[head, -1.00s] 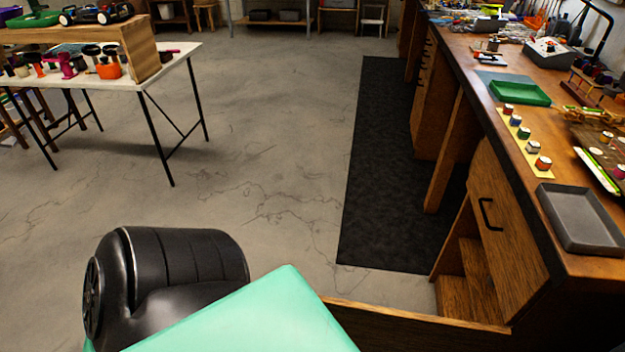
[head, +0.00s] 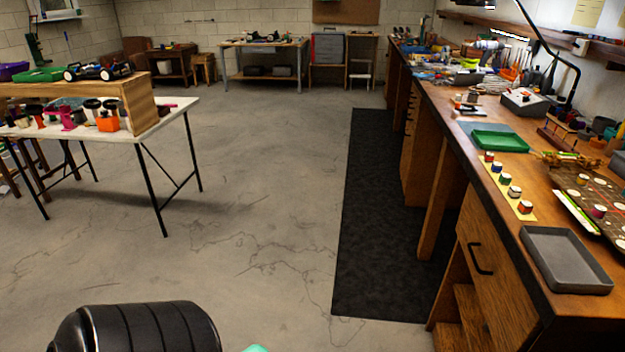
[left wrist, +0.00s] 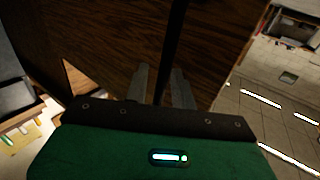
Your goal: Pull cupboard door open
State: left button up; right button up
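In the head view, a wooden cupboard front (head: 500,285) with a black bar handle (head: 480,258) is at the lower right under the workbench, with open shelves beside it. My left gripper (left wrist: 160,85) shows in the left wrist view. Its two grey fingers stand apart against a dark brown wooden panel (left wrist: 105,35). A black strip runs down between the fingers; I cannot tell whether it is a panel edge or a gap, or whether the fingers touch it. My left gripper is out of the head view, and my right gripper is in neither view.
The workbench holds a grey tray (head: 565,262), a green tray (head: 500,140) and small paint jars (head: 505,180). A black mat (head: 385,220) lies before it. A white table (head: 160,125) stands at left. The concrete floor (head: 260,200) between is clear.

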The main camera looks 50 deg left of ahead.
pick_arm(q)
jog(key=v, duration=1.4)
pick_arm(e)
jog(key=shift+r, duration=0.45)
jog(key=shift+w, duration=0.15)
